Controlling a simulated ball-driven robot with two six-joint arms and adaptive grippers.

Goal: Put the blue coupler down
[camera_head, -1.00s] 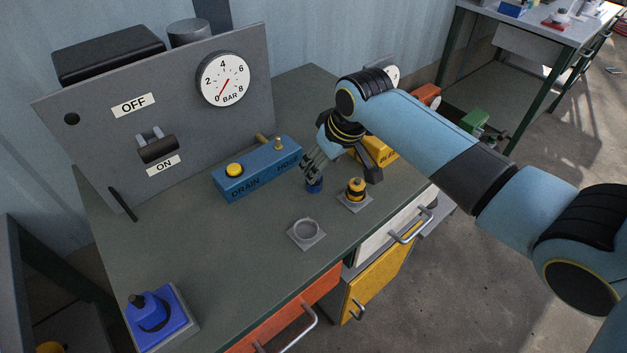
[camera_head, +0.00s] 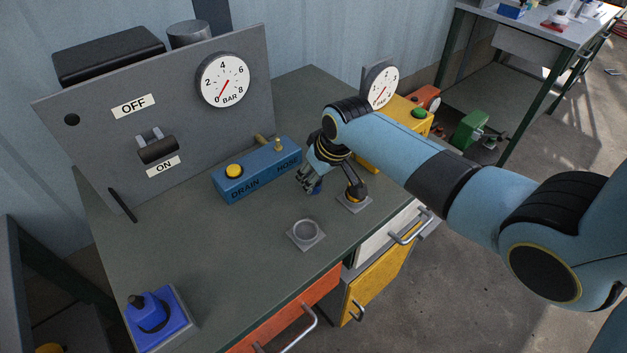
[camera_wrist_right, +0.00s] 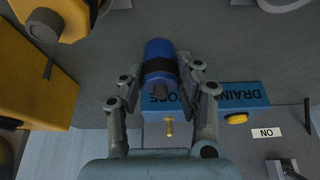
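The blue coupler (camera_wrist_right: 160,62), a blue cylinder with a dark band and a dark stem, lies between the fingers of my right gripper (camera_wrist_right: 160,72) in the right wrist view. The fingers close on its sides near the band. In the head view the right gripper (camera_head: 306,184) is low over the bench, in front of the blue DRAIN box (camera_head: 257,170). Only a small blue part of the coupler (camera_head: 317,188) shows there. Whether it touches the bench top cannot be told. My left gripper is not in view.
An empty round socket on a square plate (camera_head: 306,233) sits in front of the gripper. A yellow-and-black piece on a plate (camera_head: 354,195) stands close to its right, partly covered. A blue device (camera_head: 155,315) is at the front left. The bench top (camera_head: 210,245) between is clear.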

